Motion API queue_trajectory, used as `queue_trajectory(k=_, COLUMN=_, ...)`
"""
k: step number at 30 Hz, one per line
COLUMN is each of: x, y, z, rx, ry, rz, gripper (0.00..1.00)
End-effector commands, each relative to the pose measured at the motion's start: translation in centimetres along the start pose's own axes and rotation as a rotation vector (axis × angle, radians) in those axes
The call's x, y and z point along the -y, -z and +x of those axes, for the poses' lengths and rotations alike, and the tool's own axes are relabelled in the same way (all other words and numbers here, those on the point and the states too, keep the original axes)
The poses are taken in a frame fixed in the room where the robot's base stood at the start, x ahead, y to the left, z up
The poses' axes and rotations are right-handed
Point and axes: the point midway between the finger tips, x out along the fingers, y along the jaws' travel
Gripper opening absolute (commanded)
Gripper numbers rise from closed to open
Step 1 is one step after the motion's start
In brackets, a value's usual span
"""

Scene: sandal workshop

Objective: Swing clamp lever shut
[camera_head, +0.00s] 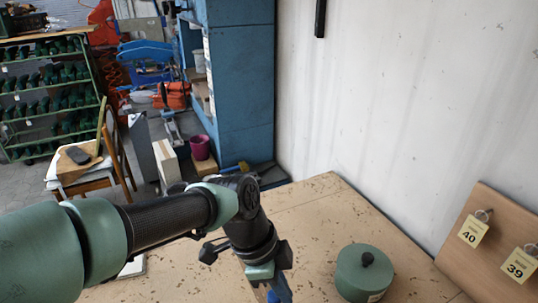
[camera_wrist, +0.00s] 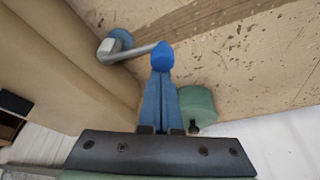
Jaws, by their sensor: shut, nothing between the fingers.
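The clamp lever (camera_wrist: 141,51) shows in the wrist view as a grey bar with a blue ball knob (camera_wrist: 162,56) at its right end. Its left end meets a grey block and a round blue part (camera_wrist: 120,39). My gripper (camera_wrist: 161,80) has its blue fingers shut together and empty. The fingertips are right at the knob in the picture; I cannot tell whether they touch it. In the head view my gripper (camera_head: 279,288) points down at the bottom edge, its tips cut off. I cannot make out the lever there.
A green lidded pot (camera_head: 363,272) stands on the worn wooden bench (camera_head: 325,215), right of my gripper; it also shows in the wrist view (camera_wrist: 197,106). A board with tags 40 and 39 (camera_head: 500,238) leans at the right. The bench between pot and wall is clear.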

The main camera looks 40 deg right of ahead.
Motion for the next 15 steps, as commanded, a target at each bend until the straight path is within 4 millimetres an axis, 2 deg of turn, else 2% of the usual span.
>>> queue_trajectory(k=15, x=-0.24, y=-0.88, z=-0.32, rx=0.000, ry=-0.001, rz=0.002, gripper=0.00)
